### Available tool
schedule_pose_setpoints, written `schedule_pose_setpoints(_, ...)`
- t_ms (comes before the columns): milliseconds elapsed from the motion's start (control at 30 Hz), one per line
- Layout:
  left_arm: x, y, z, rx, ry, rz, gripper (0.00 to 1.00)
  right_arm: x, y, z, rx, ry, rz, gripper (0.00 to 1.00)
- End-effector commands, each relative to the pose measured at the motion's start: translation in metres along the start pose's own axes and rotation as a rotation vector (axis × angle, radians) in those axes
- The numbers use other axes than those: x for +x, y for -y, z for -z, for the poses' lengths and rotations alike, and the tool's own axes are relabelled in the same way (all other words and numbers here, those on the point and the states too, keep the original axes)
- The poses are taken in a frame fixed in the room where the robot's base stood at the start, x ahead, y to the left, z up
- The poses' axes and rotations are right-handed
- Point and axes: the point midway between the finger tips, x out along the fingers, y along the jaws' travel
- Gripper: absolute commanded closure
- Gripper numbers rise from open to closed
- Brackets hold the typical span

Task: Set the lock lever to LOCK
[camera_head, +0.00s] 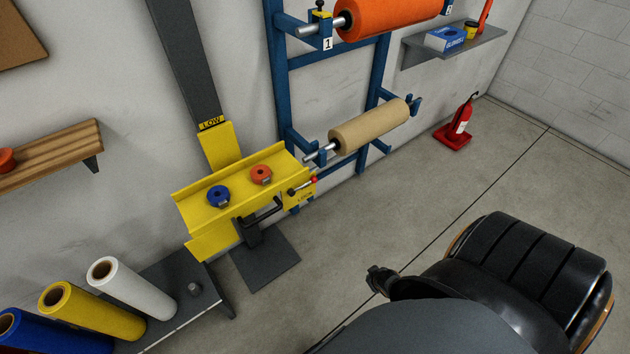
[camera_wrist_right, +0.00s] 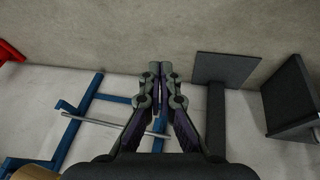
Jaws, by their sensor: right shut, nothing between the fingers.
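The lock lever (camera_head: 302,186) is a short rod with a red knob on the right end of the yellow carriage (camera_head: 236,205). Small lettering is on the yellow plate below it, too small to read surely. The lever points up and to the right; I cannot tell which setting it is in. A black handle (camera_head: 264,213) is on the carriage front. My right gripper (camera_head: 378,279) is well to the right of and below the lever in the head view, apart from it. In the right wrist view its fingers (camera_wrist_right: 160,72) are together and empty. The lever does not show there. My left gripper is not in view.
A blue rack (camera_head: 280,75) with orange and tan rolls (camera_head: 370,126) stands just right of the carriage. A dark column (camera_head: 185,55) rises behind it. A fire extinguisher (camera_head: 460,120) stands by the wall. Open floor (camera_head: 400,205) lies between.

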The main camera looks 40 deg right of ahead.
Motion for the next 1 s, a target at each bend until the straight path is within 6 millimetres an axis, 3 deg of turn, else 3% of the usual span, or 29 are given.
schedule_pose_setpoints(33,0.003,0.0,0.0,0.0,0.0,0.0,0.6,-0.007,-0.022,0.042,0.001,-0.067,-0.02,1.0)
schedule_pose_setpoints(100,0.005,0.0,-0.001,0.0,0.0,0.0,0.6,-0.025,-0.045,0.097,0.005,-0.154,-0.037,1.0)
schedule_pose_setpoints(200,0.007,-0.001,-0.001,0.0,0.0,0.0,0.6,-0.062,-0.065,0.176,0.002,-0.28,-0.042,1.0)
schedule_pose_setpoints(300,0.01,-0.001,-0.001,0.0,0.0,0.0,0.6,-0.109,-0.067,0.245,-0.014,-0.399,-0.026,1.0)
schedule_pose_setpoints(400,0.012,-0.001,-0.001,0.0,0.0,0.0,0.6,-0.157,-0.056,0.295,-0.035,-0.494,0.006,1.0)
schedule_pose_setpoints(500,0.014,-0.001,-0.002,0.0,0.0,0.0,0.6,-0.195,-0.041,0.326,-0.057,-0.56,0.04,1.0)
schedule_pose_setpoints(633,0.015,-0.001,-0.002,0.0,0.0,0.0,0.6,-0.224,-0.027,0.344,-0.073,-0.603,0.07,1.0)
schedule_pose_setpoints(1000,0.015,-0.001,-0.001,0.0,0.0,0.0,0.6,-0.232,-0.022,0.349,-0.076,-0.614,0.079,1.0)
